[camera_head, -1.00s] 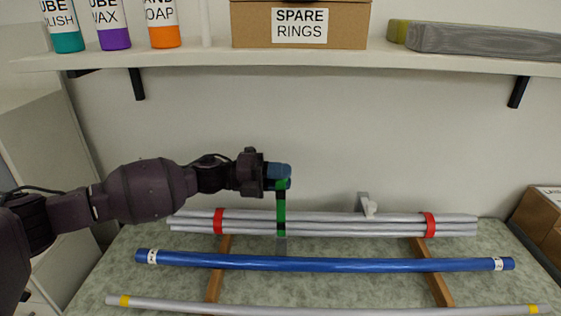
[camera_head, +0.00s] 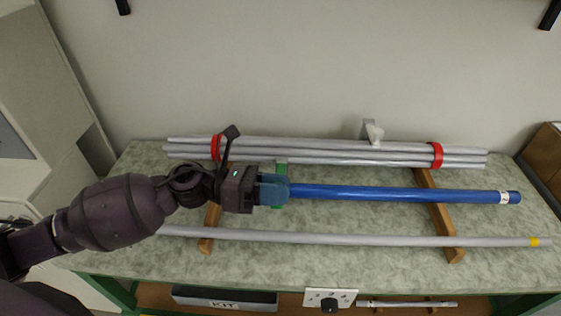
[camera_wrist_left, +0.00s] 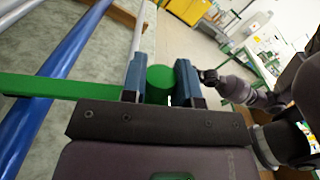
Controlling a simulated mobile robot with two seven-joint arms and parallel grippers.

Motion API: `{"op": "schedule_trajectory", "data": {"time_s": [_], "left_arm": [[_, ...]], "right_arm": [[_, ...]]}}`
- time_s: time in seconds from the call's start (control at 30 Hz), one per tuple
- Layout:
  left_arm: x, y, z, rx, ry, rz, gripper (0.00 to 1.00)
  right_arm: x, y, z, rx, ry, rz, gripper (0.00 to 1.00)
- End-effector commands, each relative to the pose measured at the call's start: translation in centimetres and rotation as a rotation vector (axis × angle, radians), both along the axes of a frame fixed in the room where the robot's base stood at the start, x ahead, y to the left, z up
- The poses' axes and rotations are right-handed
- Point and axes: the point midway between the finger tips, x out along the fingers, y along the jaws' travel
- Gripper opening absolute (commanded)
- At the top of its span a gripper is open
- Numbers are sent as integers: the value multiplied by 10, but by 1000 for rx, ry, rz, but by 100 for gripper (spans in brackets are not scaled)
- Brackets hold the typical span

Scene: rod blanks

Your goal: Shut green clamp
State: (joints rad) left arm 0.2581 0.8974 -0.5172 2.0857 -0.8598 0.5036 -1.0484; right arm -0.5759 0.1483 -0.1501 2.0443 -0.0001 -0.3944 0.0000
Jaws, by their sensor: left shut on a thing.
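The green clamp shows as a short green piece (camera_head: 282,170) just behind my left gripper (camera_head: 272,190) in the head view. In the left wrist view its green bar (camera_wrist_left: 60,86) reaches across the blue rod, and its round green knob (camera_wrist_left: 160,82) sits between the two blue fingers. My left gripper is shut on this knob, low over the blue rod (camera_head: 400,194). My gripper and wrist hide the rod's left part and most of the clamp. A dark arm end, likely my right gripper (camera_wrist_left: 209,77), shows small in the left wrist view; its fingers are unclear.
Several grey rods with red bands (camera_head: 330,152) lie at the back. A grey rod with a yellow band (camera_head: 380,240) lies in front across wooden supports (camera_head: 440,215). Below the table edge are a KIT box (camera_head: 225,299) and a dial panel (camera_head: 330,300).

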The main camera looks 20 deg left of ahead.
Motion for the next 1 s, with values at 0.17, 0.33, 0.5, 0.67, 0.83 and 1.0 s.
{"op": "schedule_trajectory", "data": {"time_s": [0.17,0.33,0.5,0.67,0.83,1.0], "left_arm": [[-14,-4,-37,37,-128,-2,0],[-21,-6,-57,70,-239,0,0],[-25,-7,-71,74,-252,-3,0],[-26,-8,-78,74,-250,-4,0],[-27,-8,-81,74,-250,-4,0],[-28,-8,-81,73,-248,-5,0]], "right_arm": [[-1,1,-21,-3,26,10,49],[2,3,-28,-3,31,17,49],[2,4,-34,-1,38,18,49],[2,4,-37,-2,40,18,49],[6,5,-34,-1,30,18,49],[8,5,-33,1,26,17,49]]}}
